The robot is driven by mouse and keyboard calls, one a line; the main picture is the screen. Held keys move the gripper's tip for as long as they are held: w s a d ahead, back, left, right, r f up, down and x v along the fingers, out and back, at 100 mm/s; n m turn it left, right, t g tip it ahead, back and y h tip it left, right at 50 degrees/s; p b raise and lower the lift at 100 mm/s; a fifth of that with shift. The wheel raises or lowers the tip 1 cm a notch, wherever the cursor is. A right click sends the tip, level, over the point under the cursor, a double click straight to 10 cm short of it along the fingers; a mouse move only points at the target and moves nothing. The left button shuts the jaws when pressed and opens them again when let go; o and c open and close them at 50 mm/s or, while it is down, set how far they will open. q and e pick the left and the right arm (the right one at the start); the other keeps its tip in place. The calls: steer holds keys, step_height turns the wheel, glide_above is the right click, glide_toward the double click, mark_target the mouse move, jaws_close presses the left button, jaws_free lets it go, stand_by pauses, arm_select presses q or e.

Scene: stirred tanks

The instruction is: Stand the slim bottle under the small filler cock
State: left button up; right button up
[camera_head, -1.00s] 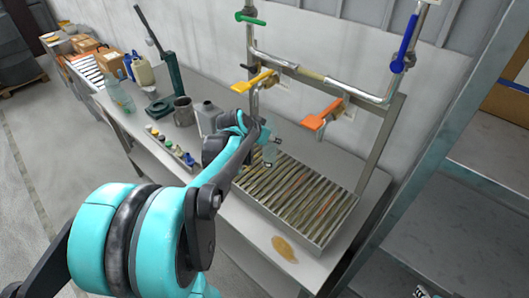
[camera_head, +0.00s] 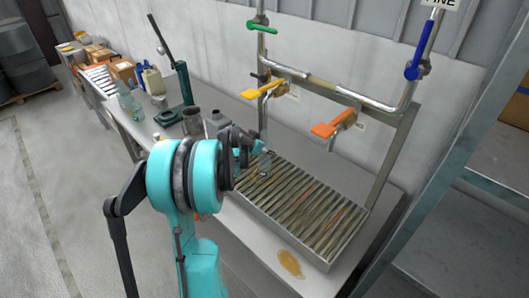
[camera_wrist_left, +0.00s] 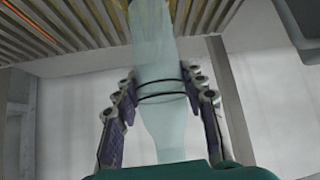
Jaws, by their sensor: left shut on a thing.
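The slim bottle (camera_wrist_left: 165,125) is pale, translucent blue-green. In the left wrist view it lies between the two finger pads of my left gripper (camera_wrist_left: 160,95), which is shut on it. In the head view my left gripper (camera_head: 258,163) is at the left, back end of the slatted grate (camera_head: 322,246), below the yellow-handled cock (camera_head: 268,86). The bottle is mostly hidden there, and I cannot tell whether its base touches the slats. An orange-handled cock (camera_head: 335,122) is further right on the pipe. My right gripper is out of view.
A grey jug (camera_head: 214,121) and a dark mug (camera_head: 192,121) stand left of the grate. A green press (camera_head: 184,85) and a clear bottle (camera_head: 130,103) are further left. A brown spill (camera_head: 290,264) marks the front of the bench. A shelf upright stands at right.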

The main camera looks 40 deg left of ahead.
arm_select(q)
steer(key=shift+f, duration=0.1)
steer(key=shift+f, duration=0.15)
steer(key=o, duration=1.3)
steer(key=shift+c, duration=0.2)
steer(key=a+p+v, duration=0.1)
steer(key=p+v, duration=0.2)
steer(key=v, duration=0.9)
steer(key=s+d+r+g, duration=0.1)
steer(key=s+d, duration=0.1)
steer(key=d, duration=0.9)
steer(key=s+d+r, duration=0.1)
steer(key=s+d, duration=0.2)
steer(key=d, duration=0.7)
steer(key=s+d+f, duration=0.3)
steer(key=s+d, duration=0.8)
steer(key=d, duration=0.1)
steer(key=shift+m+g+h, duration=0.3)
steer(key=shift+m+g, duration=0.1)
